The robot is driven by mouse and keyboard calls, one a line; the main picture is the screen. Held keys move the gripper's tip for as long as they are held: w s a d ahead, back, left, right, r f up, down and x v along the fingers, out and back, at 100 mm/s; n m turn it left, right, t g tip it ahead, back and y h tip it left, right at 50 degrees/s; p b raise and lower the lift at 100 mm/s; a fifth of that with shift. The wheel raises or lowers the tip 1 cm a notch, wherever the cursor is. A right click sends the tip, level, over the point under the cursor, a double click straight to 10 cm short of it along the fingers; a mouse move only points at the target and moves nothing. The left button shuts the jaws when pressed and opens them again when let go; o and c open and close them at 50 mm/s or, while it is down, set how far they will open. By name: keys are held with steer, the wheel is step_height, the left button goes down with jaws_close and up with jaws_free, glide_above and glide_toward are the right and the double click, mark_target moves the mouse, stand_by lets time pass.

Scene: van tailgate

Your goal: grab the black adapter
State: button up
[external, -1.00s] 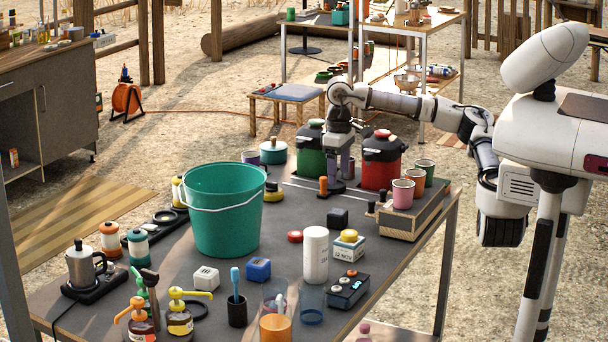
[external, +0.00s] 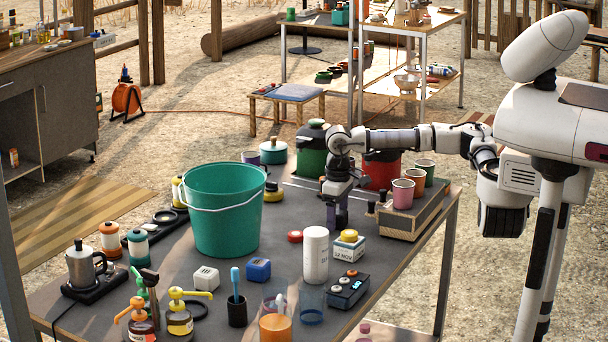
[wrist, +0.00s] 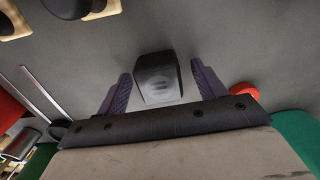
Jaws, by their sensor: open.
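The black adapter (wrist: 157,78) is a small dark block with a paler grey face, lying on the grey table top. In the wrist view it sits between the two purple-grey fingers of my gripper (wrist: 161,72), with a visible gap on each side. My gripper is open and not closed on it. In the external view my gripper (external: 337,222) points down at the table, right of the green bucket, and mostly hides the adapter. I cannot tell the exact height of the fingertips.
A red round lid (external: 295,236) lies left of my gripper. A white canister (external: 315,254) and a block with a yellow top (external: 348,246) stand in front. A wooden crate with cups (external: 410,222) is at right, and the green bucket (external: 226,225) at left.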

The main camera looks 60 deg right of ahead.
steer(key=shift+f, duration=0.25)
steer(key=c, duration=1.1)
steer(key=shift+r, duration=0.15)
